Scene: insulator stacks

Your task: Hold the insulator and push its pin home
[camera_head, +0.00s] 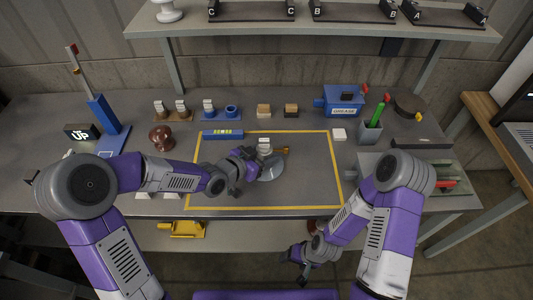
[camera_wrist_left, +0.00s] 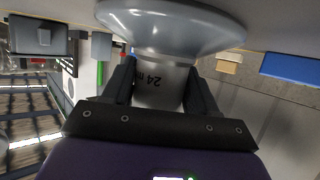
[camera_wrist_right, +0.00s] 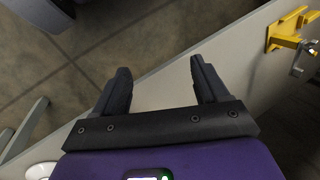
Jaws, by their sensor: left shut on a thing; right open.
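The insulator has a grey disc (camera_head: 271,169) and stands inside the yellow-outlined area of the bench. My left gripper (camera_head: 250,166) is beside it, shut on its metal cap. In the left wrist view the cap (camera_wrist_left: 160,85), marked "24", sits between the two fingers, with the glossy disc (camera_wrist_left: 175,25) just beyond the fingertips. A small brass-coloured piece (camera_head: 283,150) shows behind the disc; I cannot tell whether it is the pin. My right gripper (camera_head: 293,264) is low in front of the bench edge, away from the insulator. In the right wrist view its fingers (camera_wrist_right: 160,78) are apart and empty.
A blue GREASE box (camera_head: 343,100) and a cup (camera_head: 369,132) with a green tool stand at the back right. A brown insulator (camera_head: 161,138) and a blue stand (camera_head: 103,115) are at the left. A yellow fixture (camera_head: 184,229) sits below the bench front.

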